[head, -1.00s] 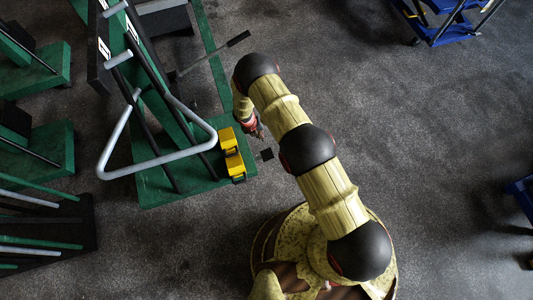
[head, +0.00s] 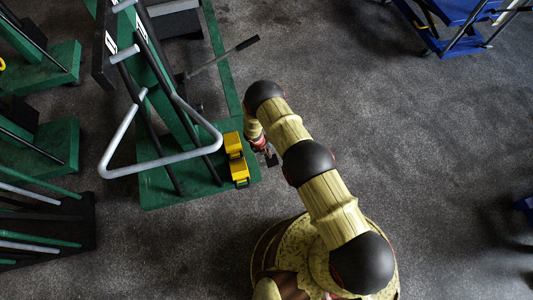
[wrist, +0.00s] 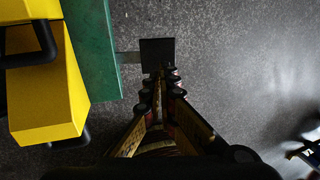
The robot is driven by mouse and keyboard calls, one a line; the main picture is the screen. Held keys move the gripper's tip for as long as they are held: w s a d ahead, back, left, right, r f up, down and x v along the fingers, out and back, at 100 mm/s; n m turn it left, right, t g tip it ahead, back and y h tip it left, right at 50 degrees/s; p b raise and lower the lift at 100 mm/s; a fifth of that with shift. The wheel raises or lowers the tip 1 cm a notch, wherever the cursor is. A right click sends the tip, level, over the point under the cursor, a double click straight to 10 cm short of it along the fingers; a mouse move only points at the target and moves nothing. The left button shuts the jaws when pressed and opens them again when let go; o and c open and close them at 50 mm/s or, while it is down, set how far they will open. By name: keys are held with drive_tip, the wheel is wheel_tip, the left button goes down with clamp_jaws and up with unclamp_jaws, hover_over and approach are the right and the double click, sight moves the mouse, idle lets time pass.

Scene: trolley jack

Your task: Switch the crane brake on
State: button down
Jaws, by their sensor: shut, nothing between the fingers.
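A green crane or jack frame with a flat green base (head: 160,190) stands left of my arm. A small black square pedal (wrist: 157,50) sticks out from the base's right edge on a short grey bar (wrist: 129,57); I take it to be the brake. It also shows in the head view (head: 273,160), partly covered by my gripper. My gripper (wrist: 162,74) is shut and empty. Its tips are at the pedal's near edge in the wrist view and overlap it; I cannot tell whether they touch.
Yellow blocks with black handles (head: 237,160) stand on the base, left of my gripper. A grey triangular handle (head: 160,163) rises over the base. A black-gripped lever (head: 247,43) juts out behind. A blue trolley (head: 450,20) stands far right.

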sight(273, 161)
drive_tip(key=b+x, duration=0.3)
drive_tip(key=x, duration=0.6)
drive_tip(key=shift+s+d, duration=0.1)
